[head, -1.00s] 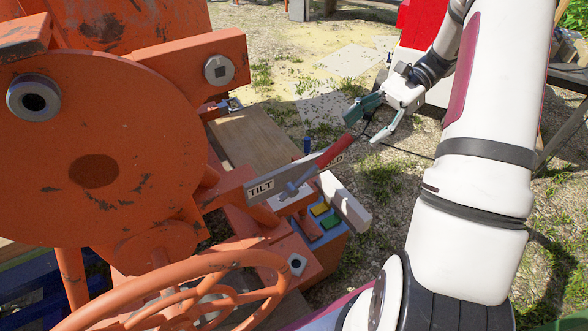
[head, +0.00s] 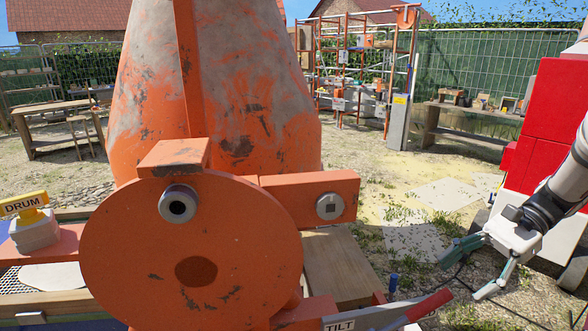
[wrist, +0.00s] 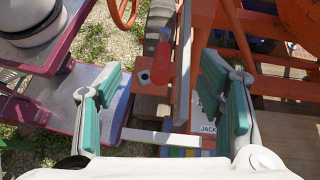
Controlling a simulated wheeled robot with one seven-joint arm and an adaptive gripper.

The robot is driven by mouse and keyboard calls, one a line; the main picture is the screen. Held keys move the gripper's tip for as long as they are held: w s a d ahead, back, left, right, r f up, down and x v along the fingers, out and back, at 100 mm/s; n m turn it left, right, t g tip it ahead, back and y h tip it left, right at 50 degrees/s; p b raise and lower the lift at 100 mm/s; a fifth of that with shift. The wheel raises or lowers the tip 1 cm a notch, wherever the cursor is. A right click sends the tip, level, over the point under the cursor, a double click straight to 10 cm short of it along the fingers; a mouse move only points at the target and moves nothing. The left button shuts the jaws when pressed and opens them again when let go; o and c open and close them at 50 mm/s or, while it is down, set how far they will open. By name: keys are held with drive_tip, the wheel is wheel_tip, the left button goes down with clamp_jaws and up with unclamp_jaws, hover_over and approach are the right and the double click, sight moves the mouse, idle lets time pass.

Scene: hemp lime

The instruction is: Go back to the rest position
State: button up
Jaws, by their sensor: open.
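My gripper (head: 478,268) hangs at the right of the head view, to the right of the orange mixer and apart from it. In the wrist view its two teal-padded fingers (wrist: 165,105) are spread wide with nothing held between them. The tilt lever (head: 405,312), with a red grip and a TILT label, shows at the bottom of the head view, below and left of my gripper. In the wrist view the red grip (wrist: 162,62) lies beyond the fingertips, apart from them.
The orange mixer's round plate (head: 190,260) and drum (head: 225,90) fill the head view's left and middle. A yellow DRUM handle (head: 24,203) is at far left. A red box (head: 548,125) stands behind my gripper. Gravel and slabs (head: 445,195) lie open between mixer and box.

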drive_tip(key=s+a+r+n+t+h, duration=0.3)
drive_tip(key=s+a+r+n+h, duration=0.2)
drive_tip(key=s+a+n, duration=0.2)
drive_tip(key=s+a+r+n+t+h, duration=0.4)
drive_tip(key=s+a+r+n+h, duration=0.1)
drive_tip(key=s+a+n+h, duration=0.1)
drive_tip(key=shift+s+a+r+n, duration=0.15)
drive_tip(key=shift+s+a+n, duration=0.35)
drive_tip(key=shift+a+n, duration=0.9)
drive_tip(key=shift+a+m, duration=0.3)
